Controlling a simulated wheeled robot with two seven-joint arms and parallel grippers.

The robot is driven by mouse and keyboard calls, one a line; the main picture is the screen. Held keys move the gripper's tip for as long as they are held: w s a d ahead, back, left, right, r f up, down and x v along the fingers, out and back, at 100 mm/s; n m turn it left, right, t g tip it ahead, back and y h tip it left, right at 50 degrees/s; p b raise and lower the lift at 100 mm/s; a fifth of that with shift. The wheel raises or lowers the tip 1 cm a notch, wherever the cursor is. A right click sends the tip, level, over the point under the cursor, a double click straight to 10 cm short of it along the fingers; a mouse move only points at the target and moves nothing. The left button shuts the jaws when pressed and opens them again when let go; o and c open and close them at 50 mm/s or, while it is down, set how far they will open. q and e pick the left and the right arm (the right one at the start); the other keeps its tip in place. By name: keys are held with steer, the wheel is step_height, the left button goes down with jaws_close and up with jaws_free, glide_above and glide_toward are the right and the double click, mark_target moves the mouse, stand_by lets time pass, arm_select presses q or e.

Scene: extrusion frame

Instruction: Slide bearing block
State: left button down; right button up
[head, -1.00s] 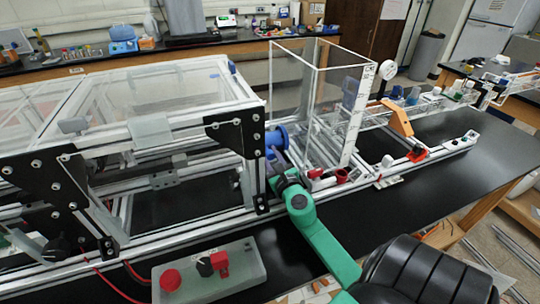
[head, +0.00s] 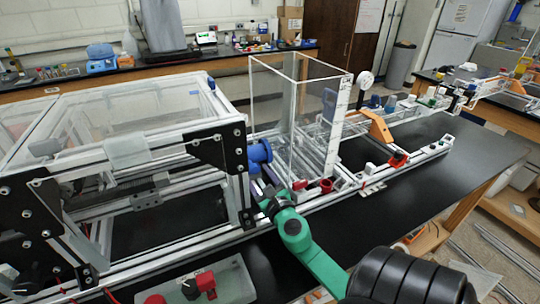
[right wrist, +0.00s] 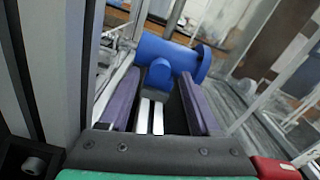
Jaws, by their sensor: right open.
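The bearing block is a blue cylindrical piece with a flange (head: 260,154), on the aluminium frame just right of a black corner plate. In the right wrist view the blue block (right wrist: 165,55) lies across the far end of my fingers, with a smaller blue tab pointing toward me. My right gripper (head: 268,184) is at the front of the frame, just below and in front of the block. Its two purple fingers (right wrist: 158,88) are spread, with the tab in line with the gap between them. I cannot tell whether they touch it. My left gripper does not show.
A clear-walled box (head: 300,115) stands right behind the block. The black corner plate (head: 222,152) is close on the left. A control box with red knobs (head: 232,284) sits in front. The black bench top (head: 430,185) is free on the right.

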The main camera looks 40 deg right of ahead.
steer(key=b+v, duration=0.4)
steer(key=v, duration=0.6)
steer(key=shift+s+a+f+b, duration=0.15)
steer(key=shift+s+b, duration=0.15)
steer(key=shift+b, duration=0.05)
steer(key=shift+s+a, duration=0.1)
steer(key=shift+s, duration=0.1)
